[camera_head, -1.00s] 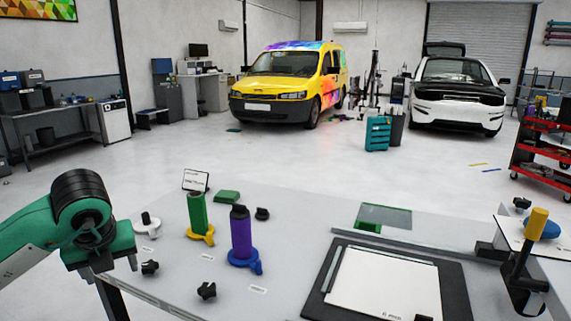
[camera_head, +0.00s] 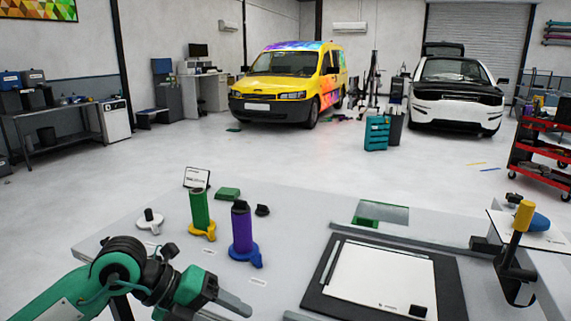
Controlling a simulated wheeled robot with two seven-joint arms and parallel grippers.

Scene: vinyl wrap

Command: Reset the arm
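My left arm, green and black, reaches in from the lower left over the front left of the table. Its gripper (camera_head: 235,303) points right, low near the table's front. One grey finger shows clearly, and the frame edge cuts off the lower part, so I cannot tell if it is open or shut. No held object shows. My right gripper cannot be made out. A small grey shape lies at the bottom edge, right of the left gripper, too cropped to identify.
A green roll (camera_head: 200,210) on a yellow base and a purple roll (camera_head: 242,228) on a blue base stand upright on the grey table. A white sheet (camera_head: 380,281) lies on a black mat (camera_head: 450,290). A yellow-handled tool (camera_head: 523,217) stands at right.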

